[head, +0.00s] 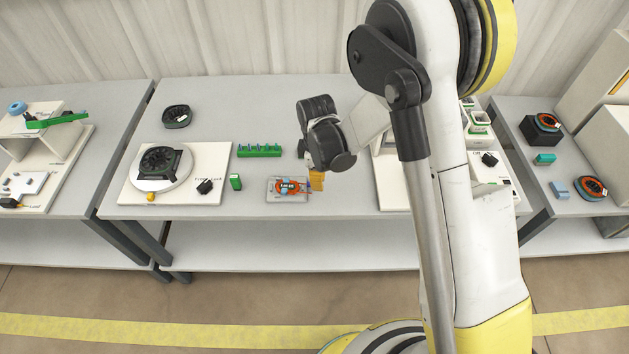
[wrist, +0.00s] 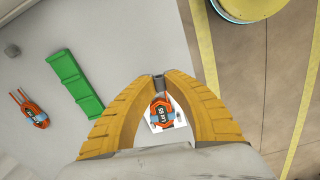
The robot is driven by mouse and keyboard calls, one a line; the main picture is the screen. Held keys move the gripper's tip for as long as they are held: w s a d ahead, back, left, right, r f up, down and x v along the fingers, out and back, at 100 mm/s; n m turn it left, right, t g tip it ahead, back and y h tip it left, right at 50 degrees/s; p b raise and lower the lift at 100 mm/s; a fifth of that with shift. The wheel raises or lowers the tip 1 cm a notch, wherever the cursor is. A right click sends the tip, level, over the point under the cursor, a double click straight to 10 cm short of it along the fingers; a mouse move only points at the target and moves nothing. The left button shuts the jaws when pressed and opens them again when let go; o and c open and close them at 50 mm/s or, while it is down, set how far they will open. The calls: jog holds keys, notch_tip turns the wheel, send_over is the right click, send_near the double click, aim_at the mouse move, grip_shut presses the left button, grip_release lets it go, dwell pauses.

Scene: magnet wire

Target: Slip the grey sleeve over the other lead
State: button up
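My gripper (wrist: 158,78) has its yellow fingers closed at the tips around a small dark grey piece, the grey sleeve (wrist: 158,85). In the head view, the yellow fingers (head: 317,181) are low over the table, just right of an orange coil (head: 287,187) with a label. That coil sits on a small grey tray (head: 271,198), its thin leads pointing right towards my fingers. In the wrist view, a labelled orange coil with blue bands (wrist: 161,108) shows between the fingers on a white plate (wrist: 181,119). I cannot tell whether the sleeve touches a lead.
A white board (head: 205,165) holds a round black fixture (head: 160,162). The wrist view shows a green bar (wrist: 75,85) and another orange coil with two leads (wrist: 34,113).

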aim_at(307, 193)
jog(key=shift+s+f, duration=0.1)
jog(key=shift+f, duration=0.2)
jog(key=shift+f+b, duration=1.4)
jog(key=shift+f, duration=0.9)
jog(key=shift+f+b, duration=0.2)
jog(key=shift+b, duration=0.15)
jog(key=shift+w+a+b, duration=0.2)
jog(key=shift+a, duration=0.6)
jog(key=shift+w+a+b, duration=0.15)
jog(key=shift+a, duration=0.65)
jog(key=o, duration=0.7)
jog(key=shift+r, duration=0.15)
